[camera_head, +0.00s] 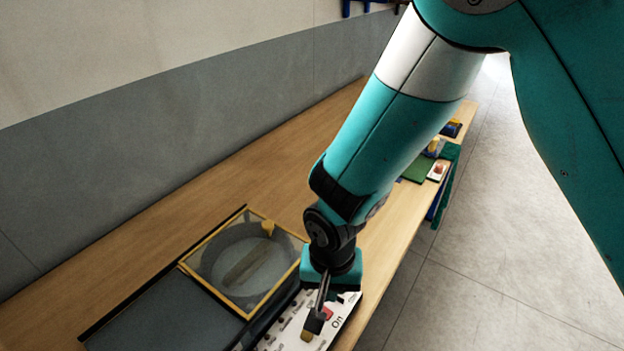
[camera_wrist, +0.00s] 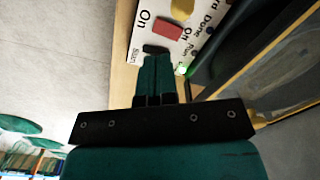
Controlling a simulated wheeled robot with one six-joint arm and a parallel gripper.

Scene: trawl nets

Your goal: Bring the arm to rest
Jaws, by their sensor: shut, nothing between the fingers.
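My arm reaches down from the upper right in the head view. My gripper (camera_head: 316,318) points down over a white control panel (camera_head: 347,301) at the bench's front edge. In the wrist view my gripper (camera_wrist: 155,62) is shut, with its fingers together and nothing between them. Its tips are close to the panel (camera_wrist: 146,40), by a dark part near the "Start" label; I cannot tell whether they touch it. A red block-shaped control (camera_wrist: 167,31) and a yellow one (camera_wrist: 182,9) lie just beyond the tips. A small green light (camera_wrist: 181,69) glows beside the fingers.
Left of my gripper is a machine with a clear, yellow-framed lid (camera_head: 275,310) over a round drum. A dark flat surface (camera_head: 165,315) lies beside it. The wooden bench (camera_head: 165,225) runs along the grey wall. Small items stand farther along, near a green mat (camera_head: 416,169). Open floor (camera_head: 480,270) lies right.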

